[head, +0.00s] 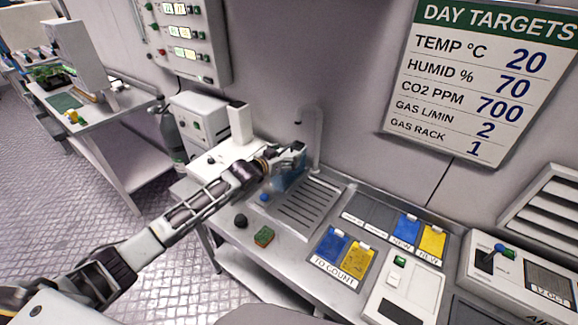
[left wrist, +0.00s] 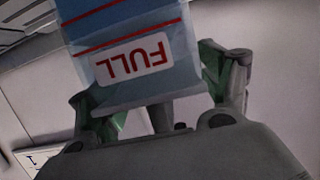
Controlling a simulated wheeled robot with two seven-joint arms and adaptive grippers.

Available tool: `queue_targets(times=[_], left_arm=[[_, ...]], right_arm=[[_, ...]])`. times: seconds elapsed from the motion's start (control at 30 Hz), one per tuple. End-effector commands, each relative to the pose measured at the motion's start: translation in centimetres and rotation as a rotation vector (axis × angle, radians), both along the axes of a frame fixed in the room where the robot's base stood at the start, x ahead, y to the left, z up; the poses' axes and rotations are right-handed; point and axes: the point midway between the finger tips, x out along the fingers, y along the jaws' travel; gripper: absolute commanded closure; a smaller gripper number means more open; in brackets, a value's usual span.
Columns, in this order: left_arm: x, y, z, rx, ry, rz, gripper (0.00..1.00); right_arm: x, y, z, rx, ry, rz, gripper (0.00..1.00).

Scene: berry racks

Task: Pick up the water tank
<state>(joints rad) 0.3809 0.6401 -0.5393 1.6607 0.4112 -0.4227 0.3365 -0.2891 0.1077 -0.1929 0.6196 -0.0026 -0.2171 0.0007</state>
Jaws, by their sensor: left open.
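The water tank (head: 281,182) is a translucent blue container at the left end of the drain grid, partly hidden behind my left gripper in the head view. In the left wrist view the tank (left wrist: 133,87) shows a white label reading "FULL" upside down and red lines. My left gripper (head: 294,155) is at the tank. In the left wrist view its two green-padded fingers (left wrist: 160,85) stand open, one on each side of the tank's end. I cannot tell whether the pads touch it. My right gripper is not in view.
A tap (head: 315,135) rises behind the drain grid (head: 308,208). A white machine (head: 235,150) stands left of the tank. A green-brown sponge (head: 264,236) and a dark knob-like object (head: 240,221) lie in front. Blue and yellow cards (head: 333,245) are to the right.

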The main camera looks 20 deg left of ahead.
Motion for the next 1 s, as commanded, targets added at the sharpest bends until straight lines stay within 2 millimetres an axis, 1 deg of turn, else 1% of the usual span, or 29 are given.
queue_targets(times=[0.5,1.0], left_arm=[[0.11,-0.05,-0.06,0.0,0.001,0.0,0.21],[0.11,-0.05,-0.07,0.0,0.001,0.0,0.86]], right_arm=[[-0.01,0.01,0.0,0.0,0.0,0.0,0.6],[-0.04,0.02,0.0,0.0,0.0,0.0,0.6]])
